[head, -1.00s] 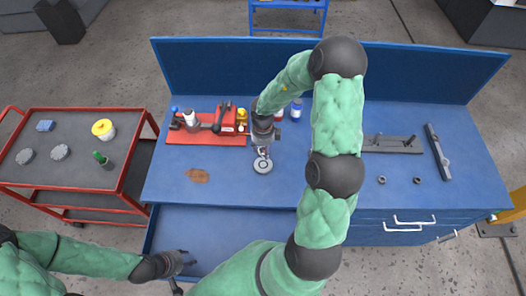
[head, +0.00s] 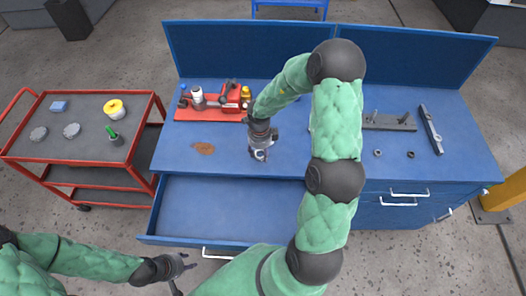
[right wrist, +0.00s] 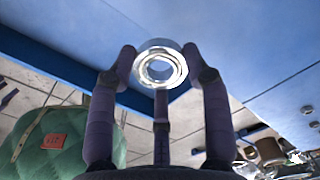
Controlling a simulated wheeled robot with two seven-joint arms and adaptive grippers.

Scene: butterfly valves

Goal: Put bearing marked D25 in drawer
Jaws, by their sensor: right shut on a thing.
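A shiny metal ring bearing (right wrist: 161,66) is held between the fingers of my right gripper (right wrist: 161,72) in the right wrist view. No marking is legible on it. In the head view my right gripper (head: 260,146) is above the blue bench top, near its front edge, with the bearing (head: 259,155) small at its tips. The wide drawer (head: 225,210) below the bench is pulled out and looks empty; my right arm hides its right part. My left gripper (head: 178,266) is low at the drawer's front left, holding nothing visible; its opening is unclear.
A red tool base with a vise (head: 220,99) stands at the bench's back left, with a brown patch (head: 204,148) in front. Small rings (head: 378,153) and a bar (head: 431,129) lie at right. A red cart (head: 95,177) with several items stands left.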

